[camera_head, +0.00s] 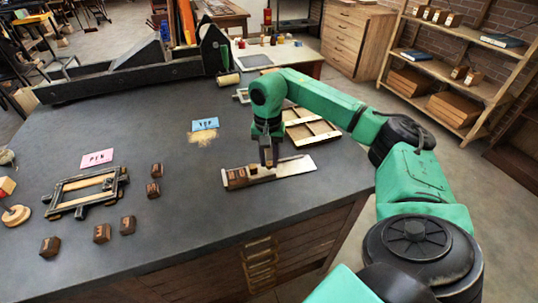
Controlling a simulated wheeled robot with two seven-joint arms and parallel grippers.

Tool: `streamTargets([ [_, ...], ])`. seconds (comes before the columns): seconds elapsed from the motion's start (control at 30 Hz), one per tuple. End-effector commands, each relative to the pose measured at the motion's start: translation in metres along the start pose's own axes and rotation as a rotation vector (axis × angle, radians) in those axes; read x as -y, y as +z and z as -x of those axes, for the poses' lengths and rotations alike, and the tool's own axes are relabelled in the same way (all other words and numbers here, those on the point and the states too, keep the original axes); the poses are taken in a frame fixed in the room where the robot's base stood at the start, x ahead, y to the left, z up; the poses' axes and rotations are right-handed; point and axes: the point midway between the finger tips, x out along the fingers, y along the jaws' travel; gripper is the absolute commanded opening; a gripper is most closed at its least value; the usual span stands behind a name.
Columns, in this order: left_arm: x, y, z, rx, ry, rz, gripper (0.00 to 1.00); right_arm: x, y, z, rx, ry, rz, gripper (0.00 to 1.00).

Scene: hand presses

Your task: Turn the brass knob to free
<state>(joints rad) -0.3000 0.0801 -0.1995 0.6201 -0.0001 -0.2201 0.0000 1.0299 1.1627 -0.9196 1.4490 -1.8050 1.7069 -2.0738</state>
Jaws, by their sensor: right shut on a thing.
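My right gripper (268,164) points straight down at the middle of a pale metal composing stick (296,166) near the table's right front edge. It is shut on a small part there, which looks to be the brass knob; the fingers hide most of it, so its turn position cannot be told. Brown wooden type blocks (237,177) sit in the left end of the stick. My left gripper is not in view.
A shallow wooden tray (312,132) lies behind my right gripper. A black frame (85,190), several loose blocks (128,225), a pink card (97,158) and a blue card (205,124) lie to the left. A long dark press (120,80) stands at the back.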

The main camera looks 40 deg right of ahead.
Motion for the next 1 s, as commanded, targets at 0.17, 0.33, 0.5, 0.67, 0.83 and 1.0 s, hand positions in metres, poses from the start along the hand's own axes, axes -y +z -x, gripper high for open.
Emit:
streamTargets([
  [0.17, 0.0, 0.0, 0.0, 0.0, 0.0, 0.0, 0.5, 0.0, 0.0, 0.001, 0.001, 0.0, 0.003, 0.0],
  [0.33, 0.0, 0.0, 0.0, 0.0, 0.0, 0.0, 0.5, 0.0, 0.0, 0.0, 0.001, 0.0, 0.002, 0.43],
  [0.5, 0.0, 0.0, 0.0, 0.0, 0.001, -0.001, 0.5, 0.0, 0.0, 0.0, 0.001, 0.0, 0.001, 0.58],
  [0.67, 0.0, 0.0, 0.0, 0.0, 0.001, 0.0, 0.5, 0.0, 0.0, 0.0, 0.001, 0.0, 0.001, 0.58],
  [0.83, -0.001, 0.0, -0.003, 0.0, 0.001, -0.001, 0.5, 0.001, 0.0, 0.011, -0.001, -0.002, 0.0, 0.58],
  [1.0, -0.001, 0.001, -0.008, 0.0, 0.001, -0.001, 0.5, 0.002, 0.0, 0.046, -0.003, -0.006, 0.001, 0.58],
])
